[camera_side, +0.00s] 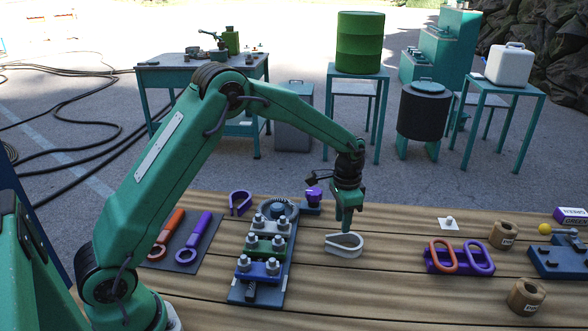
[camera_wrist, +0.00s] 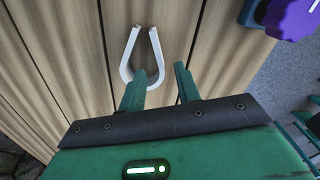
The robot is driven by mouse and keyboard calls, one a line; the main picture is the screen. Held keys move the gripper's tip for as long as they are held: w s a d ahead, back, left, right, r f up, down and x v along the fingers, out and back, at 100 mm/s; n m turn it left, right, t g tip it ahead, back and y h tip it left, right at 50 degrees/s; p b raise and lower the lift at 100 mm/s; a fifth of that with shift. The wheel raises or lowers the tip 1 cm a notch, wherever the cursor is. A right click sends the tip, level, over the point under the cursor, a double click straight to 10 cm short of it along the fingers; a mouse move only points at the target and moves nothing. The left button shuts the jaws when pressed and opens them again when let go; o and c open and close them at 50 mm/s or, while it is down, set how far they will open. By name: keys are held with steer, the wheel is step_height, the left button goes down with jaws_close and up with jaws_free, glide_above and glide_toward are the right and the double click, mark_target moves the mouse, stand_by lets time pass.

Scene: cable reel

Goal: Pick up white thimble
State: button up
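The white thimble (camera_side: 344,246) is a teardrop-shaped loop lying flat on the wooden bench, right of the clamp row in the side view. It also shows in the wrist view (camera_wrist: 127,60), with its round end toward my gripper. My gripper (camera_side: 347,228) points down just above the thimble in the side view. In the wrist view my gripper (camera_wrist: 159,69) has its two fingers apart. The left fingertip overlaps the inside of the loop and the right one is outside its right leg. I cannot tell whether the fingers touch it.
A blue clamp plate (camera_side: 240,291) with several bolts stands left of the thimble. A purple thimble (camera_side: 241,203) and a purple knob (camera_side: 314,194) are behind. Orange and purple links (camera_side: 460,257) lie to the right. Bare bench surrounds the white thimble's front and right.

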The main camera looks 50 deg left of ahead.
steer(key=shift+f, duration=2.5)
steer(key=shift+w, duration=0.1)
jaws_close()
